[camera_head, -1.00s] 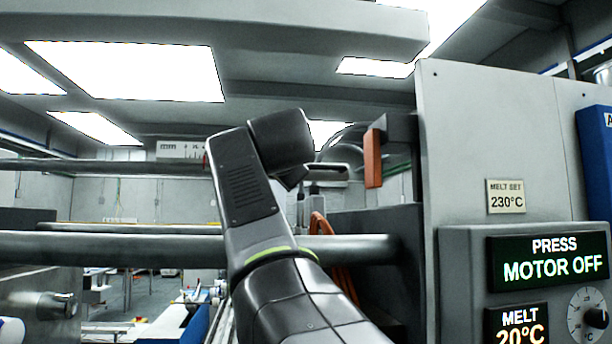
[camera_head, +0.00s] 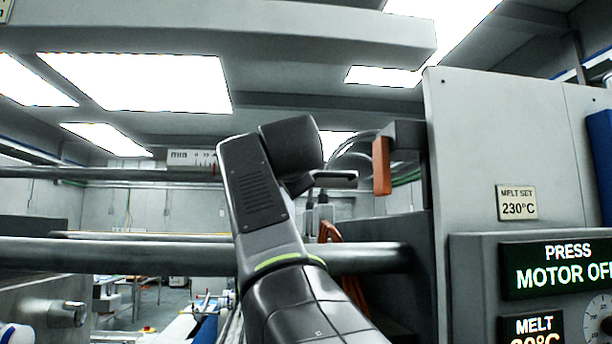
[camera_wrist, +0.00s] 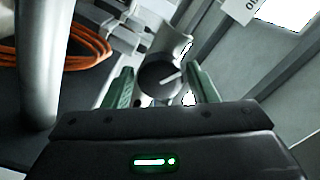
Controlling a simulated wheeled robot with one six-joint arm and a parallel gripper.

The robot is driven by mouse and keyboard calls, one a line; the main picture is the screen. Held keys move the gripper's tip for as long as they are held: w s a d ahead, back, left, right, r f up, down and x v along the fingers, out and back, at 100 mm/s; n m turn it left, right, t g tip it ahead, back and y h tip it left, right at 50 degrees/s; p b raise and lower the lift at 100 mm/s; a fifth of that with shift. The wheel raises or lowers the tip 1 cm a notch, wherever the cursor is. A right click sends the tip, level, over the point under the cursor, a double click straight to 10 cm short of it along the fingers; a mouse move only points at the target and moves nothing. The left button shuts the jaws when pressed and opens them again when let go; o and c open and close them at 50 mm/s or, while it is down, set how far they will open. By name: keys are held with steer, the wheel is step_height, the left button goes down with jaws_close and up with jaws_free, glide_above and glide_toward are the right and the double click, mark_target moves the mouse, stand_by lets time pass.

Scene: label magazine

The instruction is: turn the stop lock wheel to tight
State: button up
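In the wrist view a dark round knob (camera_wrist: 157,76) with a white pointer line sits between and beyond my two green fingers. It looks like the stop lock wheel, but no lettering on it can be read. My gripper (camera_wrist: 161,86) is open, with a gap showing on each side of the knob. I cannot tell whether the fingertips reach to the knob's depth. A grey cylindrical fitting (camera_wrist: 168,40) is behind the knob. In the head view my dark arm rises in the middle, and the wheel cannot be made out there.
A thick steel bar (camera_head: 120,251) crosses behind my arm. An orange block (camera_head: 381,165) hangs from a bracket beside the grey cabinet (camera_head: 470,130) on the right. Orange cable (camera_wrist: 85,48) and a steel column (camera_wrist: 40,60) are at left in the wrist view.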

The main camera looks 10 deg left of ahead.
steer(key=shift+o, duration=0.9)
steer(key=b+v, duration=0.3)
steer(key=v, duration=1.1)
steer(key=shift+b, duration=0.35)
steer(key=shift+w, duration=0.2)
steer(key=p+x, duration=0.3)
steer(key=x, duration=1)
steer(key=shift+w+p, duration=0.3)
steer(key=shift+p, duration=0.05)
steer(key=shift+s+a, duration=0.1)
steer(key=shift+s, duration=0.05)
